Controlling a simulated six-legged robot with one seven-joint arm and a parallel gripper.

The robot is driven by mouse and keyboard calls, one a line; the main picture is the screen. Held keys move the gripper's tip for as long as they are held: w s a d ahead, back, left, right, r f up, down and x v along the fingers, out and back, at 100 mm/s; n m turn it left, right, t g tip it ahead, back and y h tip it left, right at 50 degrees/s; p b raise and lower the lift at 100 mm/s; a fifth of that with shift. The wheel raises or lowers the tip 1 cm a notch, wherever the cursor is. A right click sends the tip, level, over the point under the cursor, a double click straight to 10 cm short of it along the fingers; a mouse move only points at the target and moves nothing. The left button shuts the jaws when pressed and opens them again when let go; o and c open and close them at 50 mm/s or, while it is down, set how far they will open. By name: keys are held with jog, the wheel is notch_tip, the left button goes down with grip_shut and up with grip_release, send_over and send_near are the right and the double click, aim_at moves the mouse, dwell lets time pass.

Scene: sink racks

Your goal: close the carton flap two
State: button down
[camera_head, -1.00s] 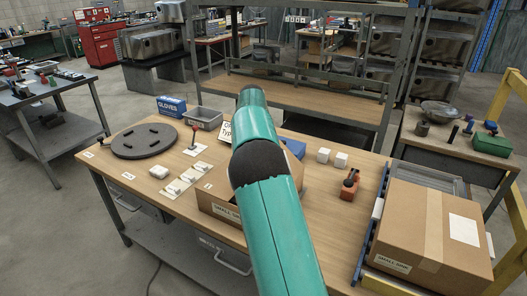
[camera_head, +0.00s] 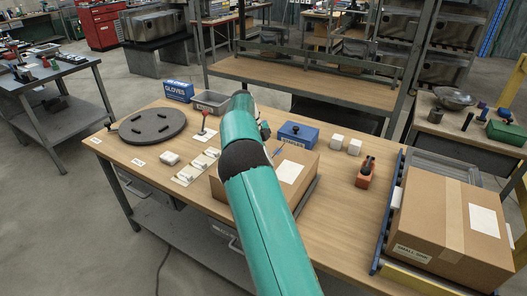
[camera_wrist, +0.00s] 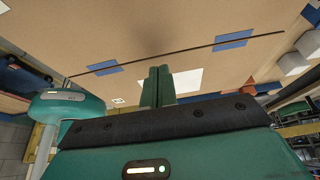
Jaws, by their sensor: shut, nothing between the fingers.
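The small carton (camera_head: 308,158) stands on the workbench behind my arm in the head view. Its visible top looks flat, with a white label (camera_head: 289,171) on it; my arm hides its left part. In the wrist view the brown carton surface (camera_wrist: 120,42) fills much of the picture. A thin dark seam crosses it, with blue tape pieces (camera_wrist: 233,40) along it. My gripper (camera_wrist: 158,70) has its two fingers together and empty, in front of the white label. I cannot tell whether the fingertips touch the carton.
On the workbench (camera_head: 335,215), a blue box (camera_head: 298,136), white blocks (camera_head: 337,141) and an orange tool (camera_head: 366,175) stand behind and right of the carton. A large closed carton (camera_head: 435,225) is at right. White parts (camera_head: 197,166) and a dark disc (camera_head: 152,126) are at left.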

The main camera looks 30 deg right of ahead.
jog(key=shift+s, duration=0.15)
dwell(0.4)
jog(key=shift+r, duration=0.85)
jog(key=shift+r, duration=0.1)
